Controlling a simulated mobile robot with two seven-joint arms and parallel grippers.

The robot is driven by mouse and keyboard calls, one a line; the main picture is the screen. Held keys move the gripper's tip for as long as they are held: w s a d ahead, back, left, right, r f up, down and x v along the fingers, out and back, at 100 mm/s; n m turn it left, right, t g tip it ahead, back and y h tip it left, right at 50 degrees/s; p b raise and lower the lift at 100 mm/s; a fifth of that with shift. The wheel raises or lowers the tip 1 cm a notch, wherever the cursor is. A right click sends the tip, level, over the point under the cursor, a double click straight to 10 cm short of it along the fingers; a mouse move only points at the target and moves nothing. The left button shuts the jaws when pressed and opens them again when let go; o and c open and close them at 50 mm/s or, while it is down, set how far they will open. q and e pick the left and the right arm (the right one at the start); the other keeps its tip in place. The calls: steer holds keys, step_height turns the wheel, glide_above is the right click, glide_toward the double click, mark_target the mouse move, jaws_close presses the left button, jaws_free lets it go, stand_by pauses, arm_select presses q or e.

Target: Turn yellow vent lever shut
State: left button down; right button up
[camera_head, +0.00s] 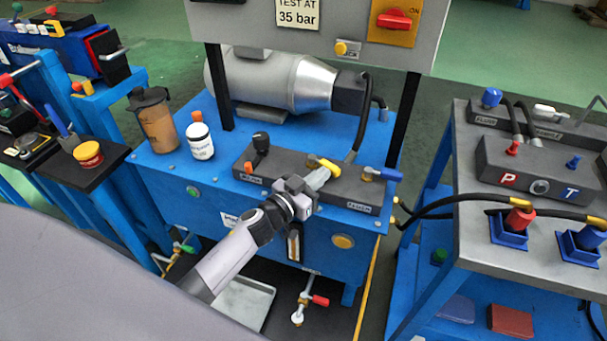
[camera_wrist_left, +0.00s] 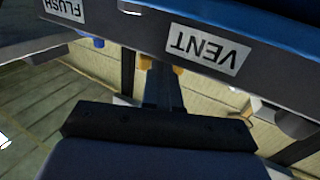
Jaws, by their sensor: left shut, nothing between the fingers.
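The yellow vent lever (camera_head: 325,164) sits in the middle of the dark valve block (camera_head: 340,188) on the blue power unit. My left gripper (camera_head: 318,178) is shut and empty, its fingertips right at the lever; I cannot tell if they touch. In the left wrist view a bit of the yellow lever (camera_wrist_left: 178,70) shows beside the shut fingers (camera_wrist_left: 162,85), under the upside-down VENT label (camera_wrist_left: 208,50). The vent label is hidden behind my gripper in the head view. My right gripper is not in view.
A blue lever (camera_head: 384,174) is on the block's right end and a black-handled valve with an orange part (camera_head: 258,147) on its left. A black hose (camera_head: 362,120) rises behind the yellow lever. A white bottle (camera_head: 201,138) and a brown cup (camera_head: 156,122) stand at the left.

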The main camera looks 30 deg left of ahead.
mark_target(332, 173)
arm_select(q)
steer(key=shift+w+d+n+y, duration=0.2)
steer(key=shift+n+y, duration=0.1)
steer(key=shift+y, duration=0.1)
steer(key=shift+w+d, duration=0.6)
steer(key=shift+w, duration=0.15)
steer(key=shift+w+d, duration=0.1)
steer(key=shift+w, duration=0.05)
steer(key=shift+w+d+r, duration=0.1)
